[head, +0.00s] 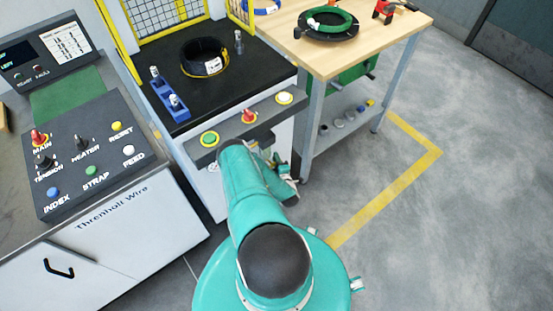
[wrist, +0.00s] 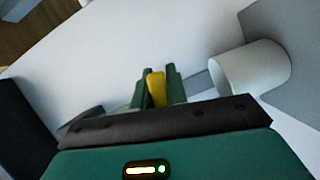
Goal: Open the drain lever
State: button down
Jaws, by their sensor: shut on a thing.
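The drain lever (wrist: 157,88) shows in the wrist view as a yellow handle between the two green fingers. My gripper (wrist: 158,86) is shut on it, one finger on each side. A white cylinder (wrist: 252,72), perhaps a pipe, stands to the right of the fingers. In the head view my gripper is at the front of the white machine cabinet, below the button ledge, largely hidden by my arm. The lever cannot be made out in the head view.
The button ledge (head: 232,125) overhangs close to my arm. A control console (head: 88,150) stands at left. A wooden workbench (head: 385,50) with a green coil (head: 330,20) stands at right, with a shelf below. The floor (head: 470,200) at right is clear.

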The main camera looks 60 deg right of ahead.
aim_at(273, 165)
jog(key=m+y, duration=0.1)
jog(key=m, duration=0.1)
jog(key=f+m+y, duration=0.1)
jog(key=m, duration=0.1)
jog(key=a+f+m+y, duration=0.1)
jog(key=m, duration=0.1)
jog(key=shift+w+a, duration=0.1)
jog(key=shift+w, duration=0.2)
jog(key=m, duration=0.1)
jog(key=m+y, duration=0.1)
jog(key=y, duration=0.1)
jog(key=shift+w+a+f+m, duration=0.2)
jog(key=shift+a+f+m, duration=0.05)
jog(key=shift+a+m, duration=0.15)
jog(key=shift+w+a+f+m+t+y, duration=0.15)
jog(key=shift+a+m+t+y, duration=0.1)
jog(key=shift+m+y, duration=0.25)
jog(key=shift+w+a+r+m+t+y, duration=0.15)
jog(key=shift+a+m+t+y, duration=0.15)
jog(key=shift+m, duration=0.4)
jog(key=shift+f, duration=0.1)
jog(key=c, duration=1.4)
grip_release()
jog(key=v, duration=1.3)
jog(key=shift+s+r, duration=0.3)
